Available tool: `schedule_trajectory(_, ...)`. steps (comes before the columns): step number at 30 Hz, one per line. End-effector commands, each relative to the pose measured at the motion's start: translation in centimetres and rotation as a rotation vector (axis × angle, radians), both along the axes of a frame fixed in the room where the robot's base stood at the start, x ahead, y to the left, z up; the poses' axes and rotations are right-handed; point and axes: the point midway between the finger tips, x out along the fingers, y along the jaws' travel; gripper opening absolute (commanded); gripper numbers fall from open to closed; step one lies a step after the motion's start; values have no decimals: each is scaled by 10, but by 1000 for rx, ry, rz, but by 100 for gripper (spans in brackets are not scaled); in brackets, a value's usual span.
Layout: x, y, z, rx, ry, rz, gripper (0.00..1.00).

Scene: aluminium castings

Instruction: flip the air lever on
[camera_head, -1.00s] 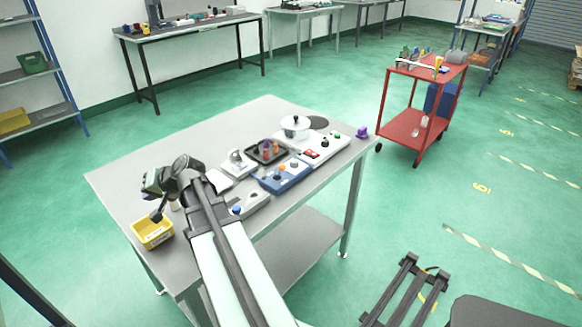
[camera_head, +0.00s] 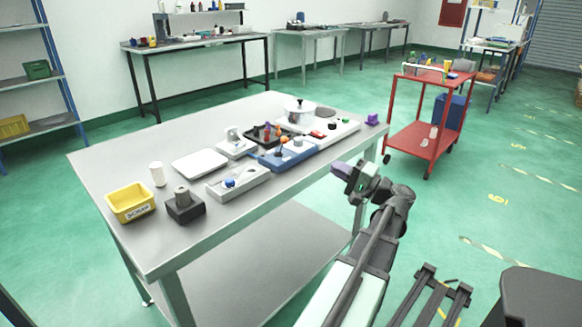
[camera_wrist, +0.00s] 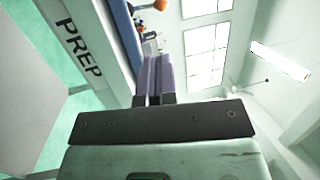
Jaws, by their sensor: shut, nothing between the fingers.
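A blue control box (camera_head: 270,162) with an orange knob (camera_head: 298,141) sits near the table's front edge. A light grey box (camera_head: 252,184) with a blue knob (camera_head: 229,183) sits left of it. I cannot tell which part is the air lever. My gripper (camera_head: 338,168) is off the table's front edge, right of the blue box and apart from it. Its purple fingers (camera_wrist: 154,76) are shut and empty in the wrist view. An orange knob on a blue thing shows at the top of that view.
The steel table (camera_head: 130,215) also holds a yellow scrap bin (camera_head: 130,203), a black block (camera_head: 185,208), a dark tray of coloured pieces, a pot (camera_head: 299,112) and a white panel (camera_head: 345,129). A purple block (camera_head: 372,118) is at the right corner. A red cart (camera_head: 425,137) stands behind.

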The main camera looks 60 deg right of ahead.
Motion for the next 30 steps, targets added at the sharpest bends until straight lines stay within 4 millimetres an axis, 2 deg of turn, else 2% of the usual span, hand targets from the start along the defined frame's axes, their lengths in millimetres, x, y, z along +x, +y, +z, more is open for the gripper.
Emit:
schedule_trajectory(9, -1, 1, 2, -2, -2, 3, 0)
schedule_trajectory(14, 10, -1, 6, -1, -1, 4, 0)
schedule_trajectory(30, 116, -13, 30, 0, -1, 4, 0)
